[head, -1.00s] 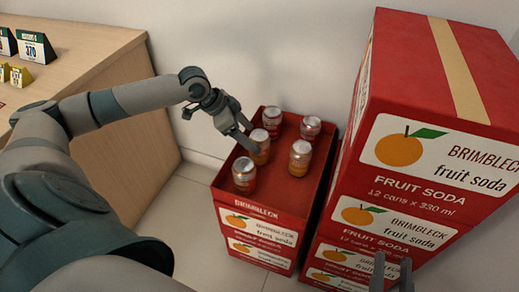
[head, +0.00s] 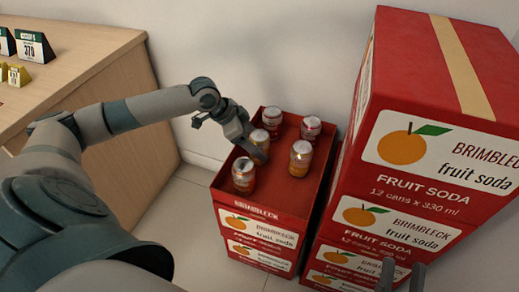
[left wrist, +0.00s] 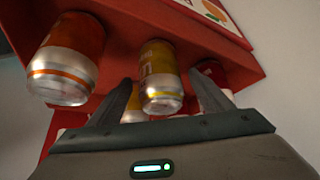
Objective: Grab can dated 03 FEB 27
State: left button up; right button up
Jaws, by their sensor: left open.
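Several soda cans stand upright in the open top of a red crate (head: 223,187): a front-left can (head: 243,176), a right can (head: 300,158), a back-right can (head: 311,128), a back can (head: 271,117), and a middle can (head: 259,137) partly hidden by my gripper. My left gripper (head: 260,154) is open, low among the cans. In the left wrist view, a yellow can (left wrist: 160,78) shows between its spread fingers (left wrist: 160,86), not gripped. An orange can (left wrist: 68,62) and a red can (left wrist: 217,78) flank it. No date is readable. My right gripper (head: 401,274) is open at the bottom edge.
Taller stacked red Brimbleck fruit soda boxes (head: 425,145) stand close on the right of the crate. A wooden counter (head: 105,85) with price signs (head: 35,46) is at the left. A white wall is behind, and a strip of floor is clear.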

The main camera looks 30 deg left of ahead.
pick_arm(q)
jog(key=shift+x, duration=1.05)
pick_arm(e)
jog(key=shift+d+r+t, duration=0.35)
jog(key=shift+r+t, duration=0.05)
jog(key=shift+r, duration=0.3)
pick_arm(q)
jog(key=c, duration=1.4)
jog(key=shift+r, duration=0.2)
pick_arm(e)
jog(key=shift+w, duration=0.1)
